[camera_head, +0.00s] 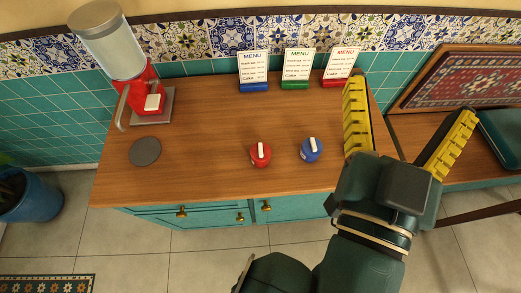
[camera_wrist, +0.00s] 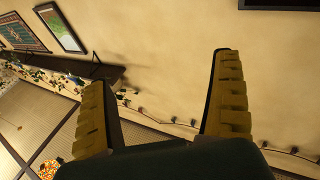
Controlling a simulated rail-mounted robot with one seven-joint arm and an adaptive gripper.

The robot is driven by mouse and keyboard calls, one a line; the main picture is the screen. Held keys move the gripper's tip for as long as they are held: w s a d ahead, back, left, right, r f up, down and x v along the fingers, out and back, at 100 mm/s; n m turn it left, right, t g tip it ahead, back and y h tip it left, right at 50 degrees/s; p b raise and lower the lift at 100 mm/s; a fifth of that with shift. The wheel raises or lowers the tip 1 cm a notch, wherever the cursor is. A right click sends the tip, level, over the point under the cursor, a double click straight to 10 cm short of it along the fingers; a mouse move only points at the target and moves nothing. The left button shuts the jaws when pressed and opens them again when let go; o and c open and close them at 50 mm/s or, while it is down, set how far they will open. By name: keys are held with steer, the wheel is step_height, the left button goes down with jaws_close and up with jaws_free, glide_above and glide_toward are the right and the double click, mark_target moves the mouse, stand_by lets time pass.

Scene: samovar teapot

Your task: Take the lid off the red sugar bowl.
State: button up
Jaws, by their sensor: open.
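The red sugar bowl (camera_head: 260,155) stands upright on the wooden counter, left of a similar blue bowl (camera_head: 311,150). A pale upright handle shows on top of the red bowl, so its lid (camera_head: 260,149) appears to be on. My gripper (camera_head: 412,108) is open and empty, to the right of both bowls, with its yellow fingers spread wide over the counter's right end.
A red dispenser (camera_head: 150,98) with a pale cylinder stands at the back left. A dark round disc (camera_head: 145,151) lies in front of it. Blue, green and red menu stands (camera_head: 297,68) line the back. A bench (camera_head: 485,135) is at right. The counter's middle is clear.

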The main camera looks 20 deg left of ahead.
steer(key=w+a+f+n+g+p, duration=0.1)
steer(key=w+f+g, duration=0.35)
steer(key=f, duration=0.45)
steer(key=w+a+f+g+p, duration=0.1)
steer(key=w+f+g, duration=0.35)
steer(key=f, duration=0.35)
steer(key=n+g+p, duration=0.4)
steer(key=g+p, duration=0.7)
steer(key=p, duration=0.3)
glide_above(261, 150)
steer(key=f, duration=0.2)
steer(key=f+b, duration=0.1)
steer(key=f, duration=1)
steer(key=shift+w+d+b, duration=0.1)
steer(key=shift+d+b, duration=0.1)
steer(key=shift+b, duration=0.2)
steer(key=f, duration=0.3)
steer(key=f+b, duration=0.1)
steer(key=f, duration=0.1)
steer(key=shift+a+f, duration=0.25)
steer(key=c, duration=1.3)
